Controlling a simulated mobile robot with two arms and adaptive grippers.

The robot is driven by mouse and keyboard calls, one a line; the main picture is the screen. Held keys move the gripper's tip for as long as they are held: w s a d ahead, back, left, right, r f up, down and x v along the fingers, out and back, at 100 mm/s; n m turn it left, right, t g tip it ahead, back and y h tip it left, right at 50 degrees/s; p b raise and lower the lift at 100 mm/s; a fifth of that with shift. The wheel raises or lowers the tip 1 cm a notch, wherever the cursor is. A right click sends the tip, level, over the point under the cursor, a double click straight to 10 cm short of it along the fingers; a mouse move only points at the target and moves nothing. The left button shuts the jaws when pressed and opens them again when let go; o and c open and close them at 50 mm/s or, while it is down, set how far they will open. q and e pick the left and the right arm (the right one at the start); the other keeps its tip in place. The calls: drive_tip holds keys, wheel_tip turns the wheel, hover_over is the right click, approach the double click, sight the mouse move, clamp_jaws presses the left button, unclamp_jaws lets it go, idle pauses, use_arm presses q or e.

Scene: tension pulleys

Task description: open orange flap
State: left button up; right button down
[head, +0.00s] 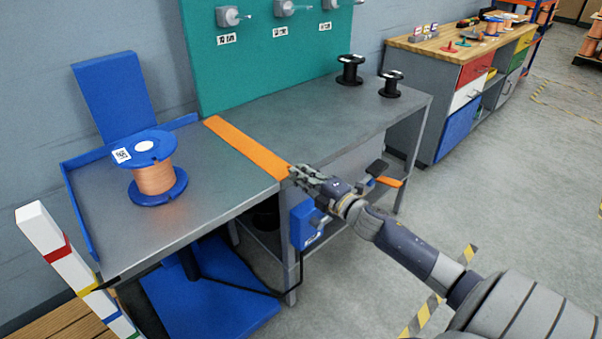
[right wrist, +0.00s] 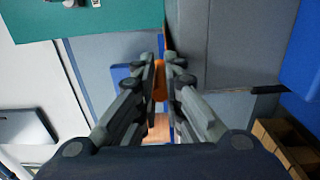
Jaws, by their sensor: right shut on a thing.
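The orange flap (head: 245,146) is a long narrow strip lying across the grey metal tabletop, from the teal panel to the front edge. It looks level with the top. My right gripper (head: 298,172) is at the flap's front end, at the table's front edge. In the right wrist view, the fingers of my right gripper (right wrist: 161,65) are close together, with a bit of orange (right wrist: 160,82) between them. The fingers partly hide that end, so the exact contact is hard to see. My left gripper is not in view.
A blue spool with copper wire (head: 153,178) stands on the table's left part. Two black spools (head: 350,70) stand at the back right. A blue box (head: 306,224) hangs below the front edge. A teal panel (head: 255,60) stands behind. The floor at right is open.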

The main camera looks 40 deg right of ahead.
drive_tip(key=shift+f, duration=0.2)
drive_tip(key=c, duration=1.7)
unclamp_jaws()
drive_tip(key=shift+o, duration=0.2)
drive_tip(key=shift+r, duration=0.1)
drive_tip(key=s, duration=1.2)
drive_tip(key=shift+d, duration=0.45)
